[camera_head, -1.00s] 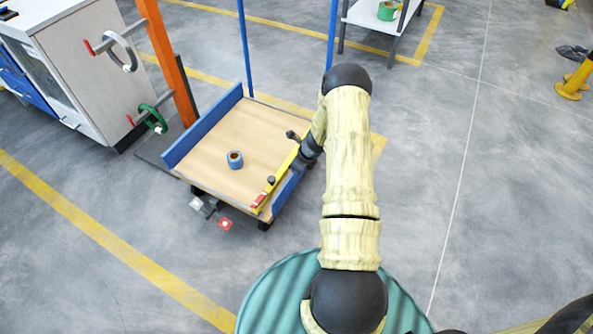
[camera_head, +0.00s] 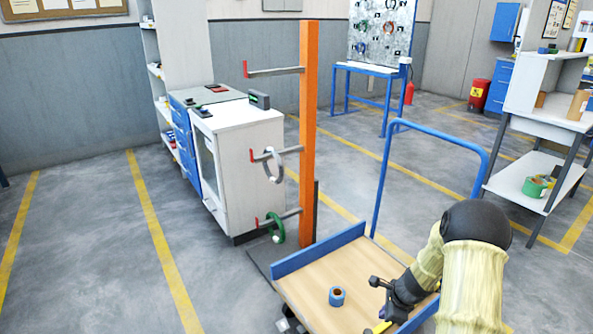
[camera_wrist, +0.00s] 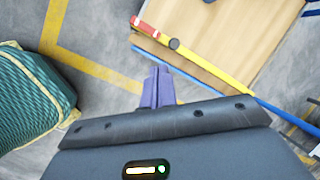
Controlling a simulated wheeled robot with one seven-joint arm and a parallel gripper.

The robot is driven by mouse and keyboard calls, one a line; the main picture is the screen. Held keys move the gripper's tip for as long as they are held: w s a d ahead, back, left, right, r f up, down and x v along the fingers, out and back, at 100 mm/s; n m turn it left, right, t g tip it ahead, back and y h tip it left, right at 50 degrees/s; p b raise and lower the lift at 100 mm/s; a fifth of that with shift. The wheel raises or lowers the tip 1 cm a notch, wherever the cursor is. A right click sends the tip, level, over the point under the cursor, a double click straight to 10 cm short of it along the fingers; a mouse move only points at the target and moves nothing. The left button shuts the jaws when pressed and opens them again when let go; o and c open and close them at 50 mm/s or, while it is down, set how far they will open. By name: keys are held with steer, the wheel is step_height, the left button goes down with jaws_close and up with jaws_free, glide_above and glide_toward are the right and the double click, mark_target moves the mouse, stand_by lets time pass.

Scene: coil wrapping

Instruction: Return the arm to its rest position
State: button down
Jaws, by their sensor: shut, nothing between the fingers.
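My arm reaches in from the lower right of the head view, covered in a pale yellow sleeve with black joints. My gripper (camera_head: 376,283) is at its end, over the right side of the cart's wooden deck (camera_head: 312,283). In the wrist view my gripper (camera_wrist: 157,84) points down with its two purple fingers together and nothing between them. The floor and the deck's edge lie beyond the fingertips. A yellow and red tool like a spirit level (camera_wrist: 190,57) lies along that edge, apart from the fingers.
A blue tape roll (camera_head: 337,296) stands on the deck. The cart has a blue handle (camera_head: 436,135). Behind it is an orange post (camera_head: 308,140) with arms holding a grey ring (camera_head: 272,167) and a green ring (camera_head: 276,228). Grey floor is open at left.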

steer(key=s+a+r+n, duration=0.4)
steer(key=r+n, duration=0.1)
steer(key=r, duration=0.1)
steer(key=s+a+r+n, duration=0.3)
steer(key=s+r+n, duration=0.15)
steer(key=r, duration=0.25)
steer(key=s+a+r+n+h, duration=0.1)
steer(key=s+a+r+n, duration=0.1)
steer(key=s+r+n, duration=0.3)
steer(key=s+a+r+n+h, duration=0.1)
steer(key=s+a+r+n, duration=0.15)
steer(key=s+n, duration=0.45)
step_height(320, 180, up, 28)
steer(key=p, duration=2.8)
steer(key=shift+s+d+m, duration=0.3)
steer(key=shift+m, duration=0.15)
